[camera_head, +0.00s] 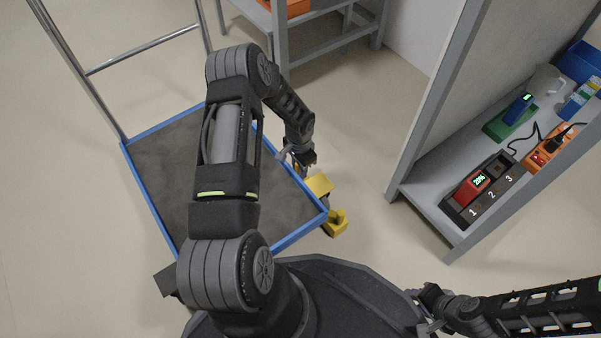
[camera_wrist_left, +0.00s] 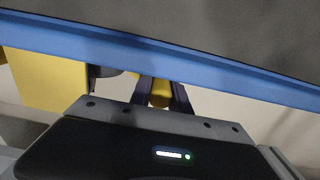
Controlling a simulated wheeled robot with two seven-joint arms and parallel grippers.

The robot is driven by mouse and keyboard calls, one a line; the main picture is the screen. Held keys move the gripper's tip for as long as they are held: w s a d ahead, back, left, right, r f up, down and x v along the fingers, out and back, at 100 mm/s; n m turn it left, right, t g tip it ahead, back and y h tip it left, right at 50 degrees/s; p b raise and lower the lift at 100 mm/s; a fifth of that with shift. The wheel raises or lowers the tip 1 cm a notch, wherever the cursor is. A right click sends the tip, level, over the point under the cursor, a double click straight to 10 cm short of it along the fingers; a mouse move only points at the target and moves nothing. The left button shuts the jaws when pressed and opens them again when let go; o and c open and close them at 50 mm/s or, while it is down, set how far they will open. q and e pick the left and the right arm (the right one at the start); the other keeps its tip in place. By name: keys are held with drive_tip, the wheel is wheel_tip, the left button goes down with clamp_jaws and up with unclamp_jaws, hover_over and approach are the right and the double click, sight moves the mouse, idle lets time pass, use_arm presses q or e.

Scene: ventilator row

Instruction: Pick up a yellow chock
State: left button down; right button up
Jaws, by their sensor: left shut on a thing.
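My left gripper (camera_head: 298,160) is beside the blue-edged trolley, at its right edge. It is shut on a yellow chock, and a yellow part (camera_wrist_left: 160,94) shows between its fingers in the left wrist view. A yellow block (camera_head: 318,185) shows just below the gripper in the head view. A second yellow piece (camera_head: 336,226) with a raised knob is on the floor by the trolley's near right corner. A large yellow block (camera_wrist_left: 45,78) also shows at the left of the wrist view; I cannot tell which piece it is. My right gripper (camera_head: 428,311) is low at the right, its jaws unclear.
The trolley (camera_head: 160,165) has a dark deck, blue rim and metal rails. Its rim (camera_wrist_left: 150,58) crosses close above my left fingers in the wrist view. A grey shelf (camera_head: 455,222) with a charger (camera_head: 484,190) stands at the right. Floor between trolley and shelf is free.

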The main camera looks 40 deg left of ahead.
use_arm(q)
drive_tip(key=shift+w+a+r+p, duration=0.15)
drive_tip(key=shift+a+r+p, duration=0.2)
drive_tip(key=shift+a+r, duration=0.15)
drive_tip(key=w+a+r+p, duration=0.3)
drive_tip(key=a+r, duration=0.4)
drive_tip(key=a, duration=0.5)
drive_tip(key=shift+w+a, duration=0.15)
drive_tip(key=shift+w, duration=0.15)
